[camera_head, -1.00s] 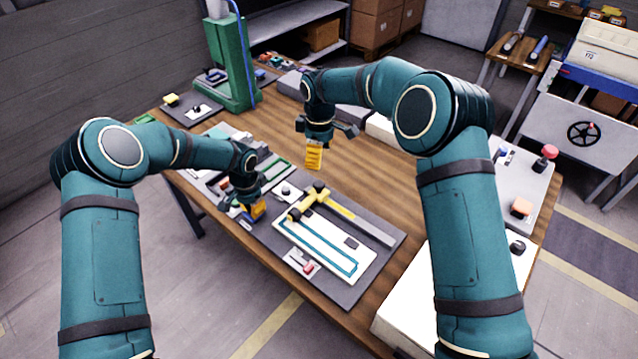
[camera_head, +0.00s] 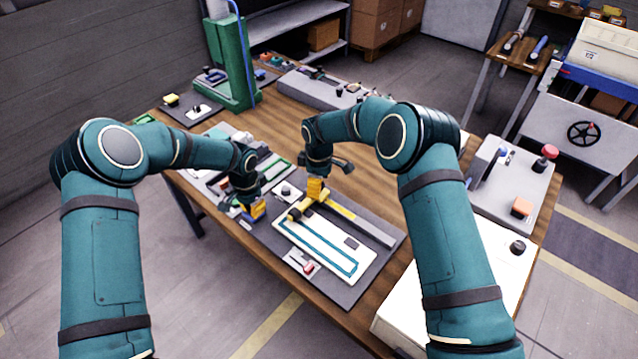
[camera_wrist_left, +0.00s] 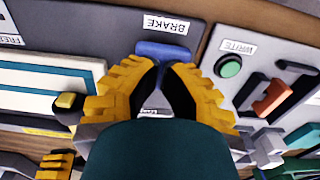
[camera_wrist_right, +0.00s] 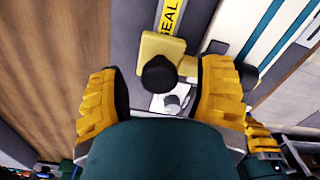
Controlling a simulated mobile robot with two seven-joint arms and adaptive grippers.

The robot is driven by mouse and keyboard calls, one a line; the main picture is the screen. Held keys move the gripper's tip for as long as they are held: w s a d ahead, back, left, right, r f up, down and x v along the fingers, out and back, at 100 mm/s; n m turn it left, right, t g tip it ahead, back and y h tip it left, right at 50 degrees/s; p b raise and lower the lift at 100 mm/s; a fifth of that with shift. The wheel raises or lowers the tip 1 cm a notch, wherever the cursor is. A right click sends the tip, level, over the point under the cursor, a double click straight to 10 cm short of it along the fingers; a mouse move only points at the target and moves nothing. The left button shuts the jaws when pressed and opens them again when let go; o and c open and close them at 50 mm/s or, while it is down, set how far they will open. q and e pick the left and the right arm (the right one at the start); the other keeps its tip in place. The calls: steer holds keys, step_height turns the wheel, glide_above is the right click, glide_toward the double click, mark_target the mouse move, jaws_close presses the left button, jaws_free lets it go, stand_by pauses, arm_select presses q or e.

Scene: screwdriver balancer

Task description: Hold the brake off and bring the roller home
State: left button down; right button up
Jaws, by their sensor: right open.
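In the right wrist view the black knob (camera_wrist_right: 158,75) lies between the spread fingers. My right gripper (camera_head: 316,190) is open, just above the roller, pointing down. The blue brake lever (camera_wrist_left: 163,51) lies under the label BRAKE in the left wrist view. My left gripper (camera_wrist_left: 160,75) has its fingertips close together at the lever, with blue between them.
A white panel with a teal outline (camera_head: 322,246) lies in front of the roller. A board with a green button (camera_wrist_left: 230,67) and an orange handle adjoins the brake. A green press (camera_head: 232,75) stands at the back left. Bare wood (camera_head: 275,125) lies behind the mat.

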jaws_close()
arm_select(q)
steer(key=shift+f, duration=0.1)
arm_select(e)
steer(key=shift+s+d, duration=0.1)
arm_select(q)
steer(key=shift+s+a, duration=0.1)
arm_select(e)
steer(key=s+d, duration=1.5)
steer(key=shift+f, duration=0.1)
steer(key=shift+s+d+f, duration=0.1)
steer(key=shift+s+d, duration=0.25)
steer(key=shift+s, duration=0.1)
jaws_free()
steer(key=shift+d, duration=0.1)
